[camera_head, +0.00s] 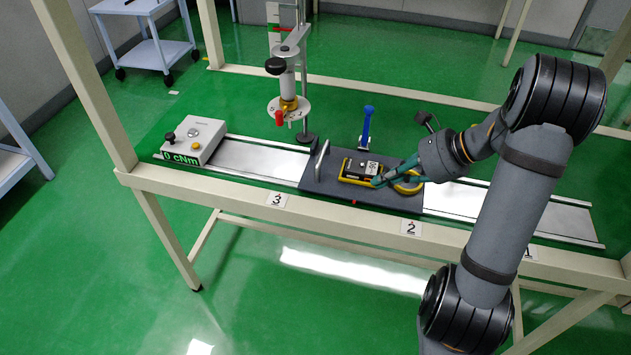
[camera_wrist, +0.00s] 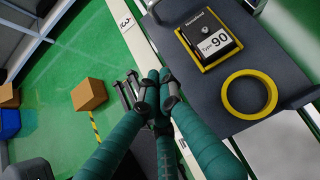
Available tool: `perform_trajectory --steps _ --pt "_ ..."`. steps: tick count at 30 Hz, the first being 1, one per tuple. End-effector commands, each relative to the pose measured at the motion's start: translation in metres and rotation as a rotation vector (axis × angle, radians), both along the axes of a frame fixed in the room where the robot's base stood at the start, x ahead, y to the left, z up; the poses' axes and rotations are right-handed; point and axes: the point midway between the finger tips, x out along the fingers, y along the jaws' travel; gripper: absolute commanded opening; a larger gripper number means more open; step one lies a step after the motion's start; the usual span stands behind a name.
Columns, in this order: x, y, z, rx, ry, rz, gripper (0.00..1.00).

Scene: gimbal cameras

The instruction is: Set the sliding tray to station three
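The sliding tray (camera_head: 318,180) is a dark grey plate on the metal rails, between the station 3 label (camera_head: 277,200) and the station 2 label (camera_head: 411,228). It carries a black "Type 90" box (camera_head: 362,168) in a yellow frame and a yellow ring (camera_wrist: 250,94). An upright handle (camera_head: 322,153) stands at its left end. My gripper (camera_head: 378,182) has its fingers drawn together over the tray's front side, right of the handle. In the wrist view the teal fingertips (camera_wrist: 158,84) meet beside the tray's edge, with nothing visible between them.
A press column with a red knob (camera_head: 280,117) stands behind the left rail. A torque meter (camera_head: 194,138) reading 0 cNm sits at the left rail end. A blue lever (camera_head: 366,127) stands behind the tray. The rail between tray and meter (camera_head: 255,160) is clear.

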Motion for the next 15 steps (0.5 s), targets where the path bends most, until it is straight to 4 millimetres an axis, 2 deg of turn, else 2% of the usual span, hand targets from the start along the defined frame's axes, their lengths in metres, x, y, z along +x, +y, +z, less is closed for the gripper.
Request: perform_trajectory --steps 2,5,11,15 --pt "0.002 0.008 -0.001 0.061 0.062 -0.118 0.00" --pt "0.017 0.006 0.002 0.089 0.088 -0.219 0.00" --pt "0.020 0.017 -0.010 0.092 0.117 -0.236 0.00" --pt "0.026 0.035 -0.028 0.091 0.117 -0.234 0.00"
